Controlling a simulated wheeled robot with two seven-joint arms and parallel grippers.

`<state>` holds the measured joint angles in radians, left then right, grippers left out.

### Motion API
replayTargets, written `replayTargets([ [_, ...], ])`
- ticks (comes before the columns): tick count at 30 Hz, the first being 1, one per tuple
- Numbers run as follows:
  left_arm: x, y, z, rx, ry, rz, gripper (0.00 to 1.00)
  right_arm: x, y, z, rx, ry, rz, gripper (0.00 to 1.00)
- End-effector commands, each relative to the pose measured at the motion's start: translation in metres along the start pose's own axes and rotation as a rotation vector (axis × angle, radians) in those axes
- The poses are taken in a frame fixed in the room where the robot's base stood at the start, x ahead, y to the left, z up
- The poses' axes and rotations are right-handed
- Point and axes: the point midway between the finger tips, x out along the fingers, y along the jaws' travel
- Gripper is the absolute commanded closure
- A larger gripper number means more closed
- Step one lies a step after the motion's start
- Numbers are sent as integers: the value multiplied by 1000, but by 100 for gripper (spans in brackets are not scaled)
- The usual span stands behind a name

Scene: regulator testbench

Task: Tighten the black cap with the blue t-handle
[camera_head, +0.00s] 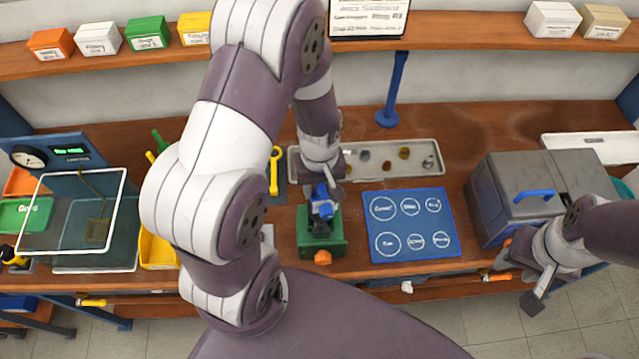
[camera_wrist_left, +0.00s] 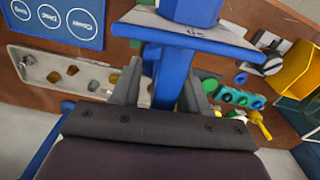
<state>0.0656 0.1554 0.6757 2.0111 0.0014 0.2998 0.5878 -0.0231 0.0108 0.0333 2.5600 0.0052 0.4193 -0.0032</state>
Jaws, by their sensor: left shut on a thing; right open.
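The blue t-handle (camera_head: 321,203) stands above the green fixture (camera_head: 318,245) at the front middle of the bench. My left gripper (camera_head: 323,178) is shut on the handle from above. In the left wrist view, both fingers hold the blue shaft (camera_wrist_left: 168,72), with its wide blue bar across the top. The black cap cannot be made out clearly; the handle and gripper cover that spot, and only dark parts show below the handle. My right gripper (camera_head: 519,275) is open and empty at the bench's front right edge, apart from the fixture.
A blue mat with marked circles (camera_head: 410,197) lies right of the fixture. A grey tray (camera_head: 437,158) with small parts lies behind. A grey box with a blue handle (camera_head: 500,200) stands at the right, near my right arm. A clear tank (camera_head: 125,225) stands at the left.

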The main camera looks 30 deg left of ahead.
Motion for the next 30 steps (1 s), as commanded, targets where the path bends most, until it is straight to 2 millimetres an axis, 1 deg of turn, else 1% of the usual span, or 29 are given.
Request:
replayTargets([
  [15,1,0,0,3,1,1,98,-1,0,0,0,0,0,57],
  [23,1,1,0,129,1,1,98,-6,0,-1,0,0,0,57],
  [30,1,1,0,141,1,1,98,-6,0,-1,0,0,0,57],
])
